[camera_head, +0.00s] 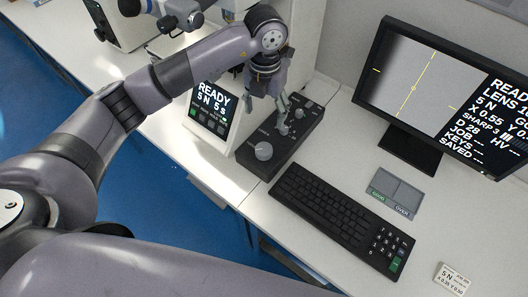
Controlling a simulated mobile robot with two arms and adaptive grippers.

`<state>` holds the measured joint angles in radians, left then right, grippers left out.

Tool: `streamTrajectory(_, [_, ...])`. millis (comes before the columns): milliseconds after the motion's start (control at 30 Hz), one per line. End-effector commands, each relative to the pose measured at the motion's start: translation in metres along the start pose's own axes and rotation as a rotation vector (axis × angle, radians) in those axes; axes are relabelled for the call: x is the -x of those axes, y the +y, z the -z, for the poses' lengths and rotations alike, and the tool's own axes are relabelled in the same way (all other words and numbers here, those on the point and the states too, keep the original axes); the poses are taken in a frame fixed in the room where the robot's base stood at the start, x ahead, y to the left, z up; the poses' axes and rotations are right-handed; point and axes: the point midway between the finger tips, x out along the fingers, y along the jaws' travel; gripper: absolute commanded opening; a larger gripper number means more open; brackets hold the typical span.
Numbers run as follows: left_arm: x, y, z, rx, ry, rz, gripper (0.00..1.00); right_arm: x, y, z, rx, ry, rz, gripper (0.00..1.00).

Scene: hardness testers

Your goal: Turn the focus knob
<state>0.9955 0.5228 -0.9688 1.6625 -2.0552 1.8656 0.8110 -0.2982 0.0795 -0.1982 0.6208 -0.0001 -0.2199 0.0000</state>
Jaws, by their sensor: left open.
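A black control box (301,141) stands on the white bench, left of the keyboard. The labels are too small to read, so I cannot tell which one is the focus knob. My left gripper (274,101) is open and points down over the far half of the box, beyond the large knob. Its fingers hide part of the box top, and I cannot tell whether they touch a control. My right gripper is not in view.
A monitor (437,84) shows a grey image with yellow lines and readings. A black keyboard (340,217), a grey pad (396,190) and a small card (451,279) lie on the bench. A tester panel reading "READY" (211,108) stands left of the box.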

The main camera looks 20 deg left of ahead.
Motion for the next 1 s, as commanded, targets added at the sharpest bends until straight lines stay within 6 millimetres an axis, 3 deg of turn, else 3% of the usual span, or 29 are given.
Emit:
streamTrajectory(167, [-0.017,0.002,0.001,0.003,0.006,-0.007,0.64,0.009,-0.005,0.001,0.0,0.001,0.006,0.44])
streamTrajectory(800, [-0.148,0.001,0.002,0.002,0.005,-0.004,0.64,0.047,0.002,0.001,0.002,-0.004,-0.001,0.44])
streamTrajectory(1000, [-0.168,0.001,0.001,0.001,0.003,-0.004,0.64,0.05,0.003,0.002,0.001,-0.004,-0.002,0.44])
